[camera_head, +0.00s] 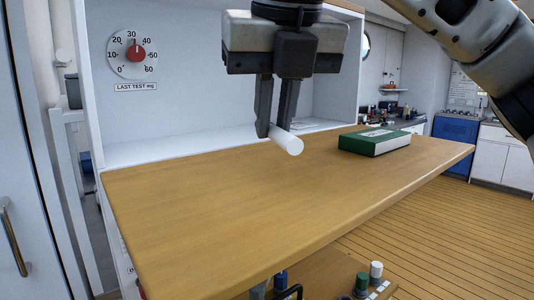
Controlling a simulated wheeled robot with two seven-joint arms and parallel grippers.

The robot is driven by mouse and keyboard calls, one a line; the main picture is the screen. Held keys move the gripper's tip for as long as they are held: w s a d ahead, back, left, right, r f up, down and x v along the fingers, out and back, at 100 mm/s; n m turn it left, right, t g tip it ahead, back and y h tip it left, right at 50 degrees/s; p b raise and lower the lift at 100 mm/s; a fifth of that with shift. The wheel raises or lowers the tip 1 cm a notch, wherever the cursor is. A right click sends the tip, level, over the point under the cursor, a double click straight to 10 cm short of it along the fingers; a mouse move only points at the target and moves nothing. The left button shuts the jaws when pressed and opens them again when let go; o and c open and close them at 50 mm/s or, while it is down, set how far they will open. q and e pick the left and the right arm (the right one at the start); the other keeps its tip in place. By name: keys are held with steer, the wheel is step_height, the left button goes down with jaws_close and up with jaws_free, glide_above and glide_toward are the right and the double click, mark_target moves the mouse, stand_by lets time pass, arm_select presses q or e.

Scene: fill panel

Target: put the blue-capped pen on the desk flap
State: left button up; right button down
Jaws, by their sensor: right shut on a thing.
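The desk flap (230,210) is a wide wooden board, level and folded out from the white cabinet. My right gripper (278,130) hangs over the flap, pointing down, shut on a white cylinder (288,141). The cylinder lies roughly level between the fingertips, one plain white end facing me. No blue shows on it; its far part is hidden by the fingers. It appears just above the flap, but I cannot tell if it touches. A blue-topped item (281,280) shows below the flap's front edge, mostly hidden. My left gripper is not in view.
A green and white box (375,141) lies on the flap's right part. A green-topped item (362,281) and a white-topped item (376,270) stand on a lower wooden surface. A dial (133,53) is on the cabinet wall. The flap's left and front are clear.

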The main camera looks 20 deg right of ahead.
mark_target(266, 180)
steer(key=shift+w+a+f, duration=0.15)
steer(key=shift+w+f, duration=0.35)
steer(key=shift+f, duration=0.05)
steer(key=p+x, duration=0.1)
steer(key=x, duration=0.2)
steer(key=shift+s+a+f, duration=0.15)
steer(key=shift+f, duration=0.45)
steer(key=shift+f, duration=0.15)
steer(key=c, duration=1.5)
jaws_free()
steer(key=shift+s, duration=0.1)
steer(key=shift+o, duration=0.2)
